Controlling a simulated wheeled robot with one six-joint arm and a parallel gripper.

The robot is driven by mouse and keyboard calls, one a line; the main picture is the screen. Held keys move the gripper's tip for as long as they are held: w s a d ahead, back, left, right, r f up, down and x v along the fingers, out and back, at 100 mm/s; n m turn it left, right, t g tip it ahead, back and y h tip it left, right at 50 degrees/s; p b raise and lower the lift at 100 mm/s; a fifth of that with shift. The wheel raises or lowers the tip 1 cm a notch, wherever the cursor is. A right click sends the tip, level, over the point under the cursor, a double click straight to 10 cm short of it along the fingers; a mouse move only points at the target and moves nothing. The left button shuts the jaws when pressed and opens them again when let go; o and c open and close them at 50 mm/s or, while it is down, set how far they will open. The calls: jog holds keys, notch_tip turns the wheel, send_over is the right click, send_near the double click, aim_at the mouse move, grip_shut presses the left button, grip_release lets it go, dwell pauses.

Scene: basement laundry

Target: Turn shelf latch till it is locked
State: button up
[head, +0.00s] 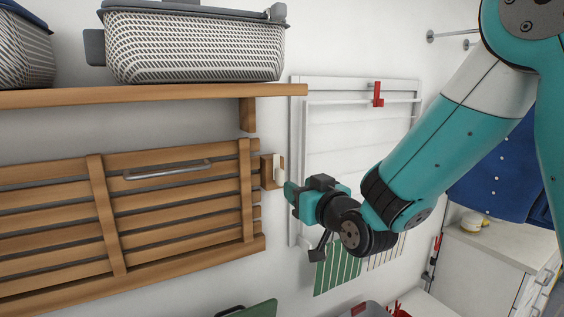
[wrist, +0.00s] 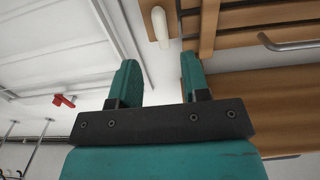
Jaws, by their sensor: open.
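The shelf latch is a small white lever (head: 279,169) on a wooden block (head: 267,173), fixed to the wall at the right end of the slatted wooden shelf panel (head: 180,207). The lever looks upright in the head view. In the wrist view the white lever (wrist: 160,26) shows at the top, beyond the fingertips and roughly between their lines. In the wrist view my gripper (wrist: 160,65) is open and empty, apart from the lever.
A fixed wooden shelf (head: 180,96) with a grey-white basket (head: 195,47) is above the panel. The panel carries a metal handle (head: 168,170). A white wall rack (head: 350,130) with a red clip (head: 377,94) stands behind my arm.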

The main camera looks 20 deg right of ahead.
aim_at(283, 177)
jog(key=w+p, duration=0.1)
jog(key=w, duration=0.1)
jog(key=w+a+p, duration=0.1)
jog(key=w, duration=0.2)
jog(key=w+p, duration=0.1)
jog(key=w, duration=0.1)
jog(key=shift+w+a+r, duration=0.15)
jog(key=shift+w+a, duration=0.05)
jog(key=shift+a, duration=0.05)
jog(key=shift+w+a, duration=0.1)
jog(key=shift+w, duration=0.35)
jog(key=shift+c, duration=0.2)
grip_shut()
